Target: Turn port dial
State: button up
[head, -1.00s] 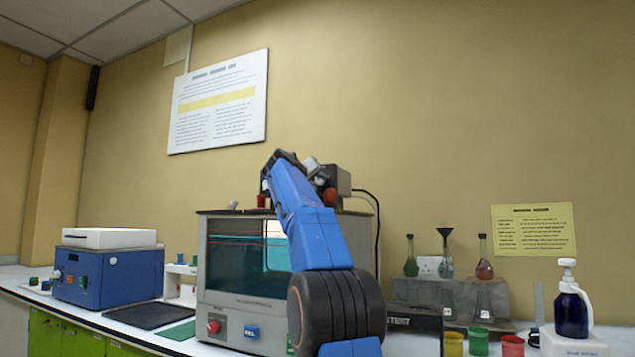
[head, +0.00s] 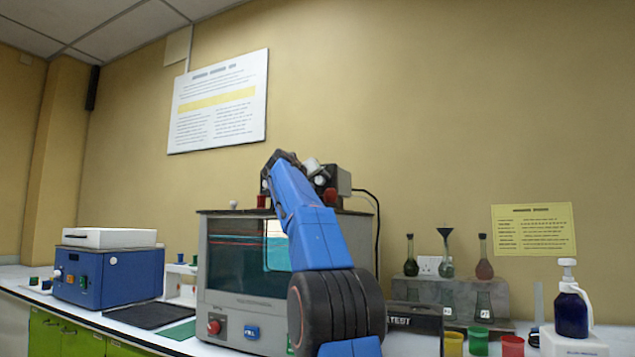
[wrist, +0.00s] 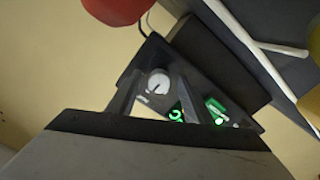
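A white round dial (wrist: 158,82) with a small dark mark sits on a dark panel in the wrist view. My gripper (wrist: 161,78) has its two fingers apart, one on each side of the dial, with visible gaps; I cannot tell how far off the dial is in depth. Green lit readouts (wrist: 176,115) glow beside it on the panel. In the head view my gripper (head: 312,168) is at a small dark device (head: 342,181) on top of the grey oven-like machine (head: 222,311). The dial itself is hidden there.
Flasks on a rack (head: 489,276), coloured cups (head: 478,341) and a pump bottle (head: 571,310) stand right. A blue instrument (head: 107,277) stands left.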

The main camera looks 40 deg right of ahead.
jog(key=v, duration=1.7)
jog(key=shift+a, duration=0.2)
jog(key=shift+s, duration=0.1)
